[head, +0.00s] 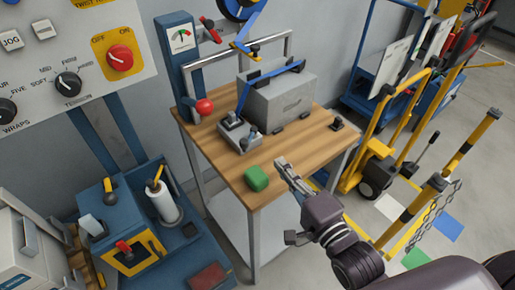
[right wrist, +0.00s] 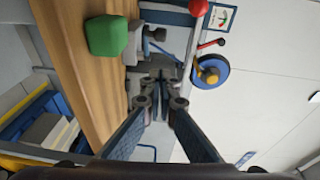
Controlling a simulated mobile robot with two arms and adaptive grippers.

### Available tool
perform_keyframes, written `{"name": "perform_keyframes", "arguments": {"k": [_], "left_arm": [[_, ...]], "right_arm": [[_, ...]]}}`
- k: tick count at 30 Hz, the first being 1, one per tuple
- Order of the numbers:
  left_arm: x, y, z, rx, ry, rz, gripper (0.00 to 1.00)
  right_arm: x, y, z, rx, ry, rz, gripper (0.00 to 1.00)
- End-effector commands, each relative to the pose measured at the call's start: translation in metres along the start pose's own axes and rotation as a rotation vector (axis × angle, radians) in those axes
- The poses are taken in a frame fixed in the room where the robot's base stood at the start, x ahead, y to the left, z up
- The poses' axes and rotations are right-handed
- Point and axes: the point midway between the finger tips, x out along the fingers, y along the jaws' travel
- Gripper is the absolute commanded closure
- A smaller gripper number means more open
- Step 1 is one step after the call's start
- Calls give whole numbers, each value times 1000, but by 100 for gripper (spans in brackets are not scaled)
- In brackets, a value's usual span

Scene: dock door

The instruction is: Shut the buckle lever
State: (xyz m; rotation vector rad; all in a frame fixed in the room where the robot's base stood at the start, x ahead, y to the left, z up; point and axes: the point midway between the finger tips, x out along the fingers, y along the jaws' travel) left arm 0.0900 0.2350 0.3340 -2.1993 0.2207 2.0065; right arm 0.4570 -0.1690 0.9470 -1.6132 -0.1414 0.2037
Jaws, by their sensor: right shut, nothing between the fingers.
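The grey buckle (head: 238,132) sits on the wooden table near its left edge, in front of a grey box (head: 282,95). A blue strap (head: 245,90) runs over the box and down to the buckle. Small dark levers stand up from it; I cannot tell the exact lever angle. My right gripper (head: 282,163) is shut and empty, above the table's front right edge, apart from the buckle and to its lower right. My left gripper is not in view.
A green block (head: 256,178) lies on the table (head: 220,165) between my right gripper and the front left edge. A blue post with a gauge (head: 181,38) and a red-knobbed lever (head: 204,106) rises behind the buckle. A yellow hand truck (head: 405,95) stands to the right.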

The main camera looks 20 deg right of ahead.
Motion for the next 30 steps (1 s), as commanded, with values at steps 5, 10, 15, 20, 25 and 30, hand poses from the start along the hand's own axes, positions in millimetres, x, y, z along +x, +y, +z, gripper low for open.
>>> {"name": "perform_keyframes", "arguments": {"k": [5, 10, 15, 20, 25, 30], "left_arm": [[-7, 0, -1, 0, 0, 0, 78], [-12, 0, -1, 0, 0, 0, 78], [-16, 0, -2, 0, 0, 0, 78], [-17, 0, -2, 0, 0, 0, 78], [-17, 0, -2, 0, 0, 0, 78], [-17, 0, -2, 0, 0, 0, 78]], "right_arm": [[31, -3, 0, -1, 0, -3, 100], [56, -2, 5, 3, 0, -1, 100], [72, -1, 22, 3, 1, 0, 100], [77, 0, 28, 0, 1, 0, 100], [78, 0, 28, 0, 0, 0, 100], [78, 0, 28, 0, 0, 1, 100]]}}
